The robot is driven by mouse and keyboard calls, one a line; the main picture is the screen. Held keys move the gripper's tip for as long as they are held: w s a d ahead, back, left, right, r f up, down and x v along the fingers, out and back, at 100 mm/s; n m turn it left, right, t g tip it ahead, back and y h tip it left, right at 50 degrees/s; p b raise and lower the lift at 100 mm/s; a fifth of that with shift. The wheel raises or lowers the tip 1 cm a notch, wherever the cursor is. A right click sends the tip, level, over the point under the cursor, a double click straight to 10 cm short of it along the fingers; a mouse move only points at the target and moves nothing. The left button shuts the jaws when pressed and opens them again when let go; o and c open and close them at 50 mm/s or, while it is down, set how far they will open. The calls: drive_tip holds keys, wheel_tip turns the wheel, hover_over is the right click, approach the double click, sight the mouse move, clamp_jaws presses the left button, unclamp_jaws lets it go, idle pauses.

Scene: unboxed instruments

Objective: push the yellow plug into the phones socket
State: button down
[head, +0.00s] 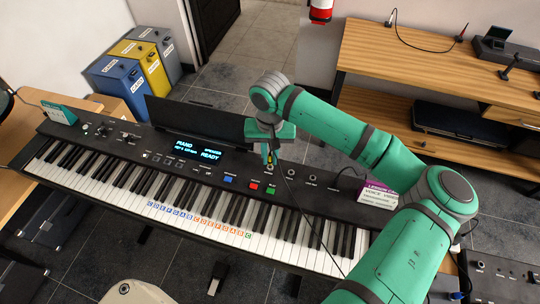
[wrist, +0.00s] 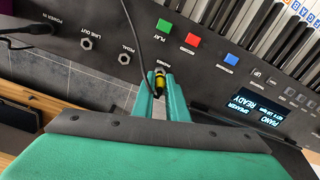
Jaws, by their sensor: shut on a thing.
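The yellow plug (wrist: 159,80) is held between the green fingers of my gripper (wrist: 161,92) in the wrist view, with a dark end showing beyond it. In the head view, my gripper (head: 270,158) is over the back panel of the black keyboard, right of the screen, and the plug is a small yellow patch in it. A black cable (wrist: 137,40) runs from the plug across the panel. The phones label (wrist: 147,57) is right beside the plug. The phones socket is hidden behind the plug and fingers, so I cannot tell whether the tip is in it.
The pedal socket (wrist: 124,58) and line out socket (wrist: 86,44) are along the same panel, with a plugged power lead (wrist: 40,29) beyond. Red button (head: 254,185) and green button (head: 271,190) are close by. A purple-and-white box (head: 378,192) stands at the keyboard's right end.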

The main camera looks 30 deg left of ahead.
drive_tip(key=shift+f, duration=1.1)
idle(0.8)
drive_tip(key=c, duration=1.7)
unclamp_jaws()
drive_tip(key=shift+o, duration=0.2)
wheel_tip(320, 180, up, 11)
drive_tip(key=shift+f, duration=0.1)
